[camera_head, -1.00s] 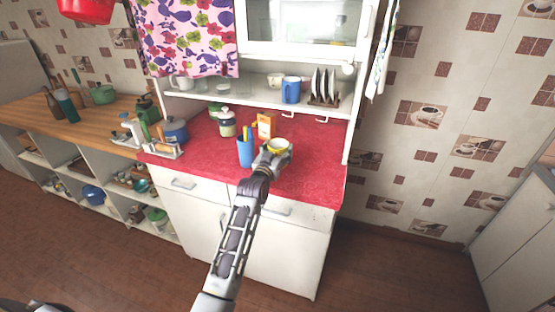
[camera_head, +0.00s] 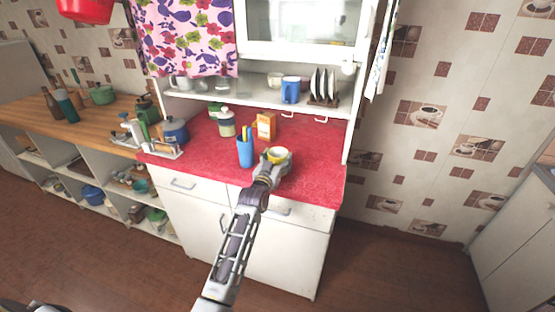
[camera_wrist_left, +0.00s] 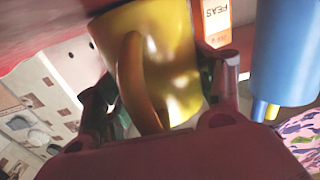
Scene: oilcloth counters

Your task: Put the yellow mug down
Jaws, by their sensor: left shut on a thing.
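The yellow mug (camera_head: 279,155) is at the front of the red countertop (camera_head: 308,177) in the head view, right of the blue cup. My left gripper (camera_head: 268,170) reaches it from the front and is shut on it. In the left wrist view the mug (camera_wrist_left: 165,60) fills the middle, with its handle toward me, between the two fingers of the gripper (camera_wrist_left: 165,100). I cannot tell whether the mug's base touches the countertop. My right gripper is not in view.
A blue cup with utensils (camera_head: 245,152) stands close left of the mug. An orange box (camera_head: 266,125) and a lidded jar (camera_head: 226,124) stand behind. The countertop right of the mug is clear. A shelf (camera_head: 262,99) with dishes hangs above the back.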

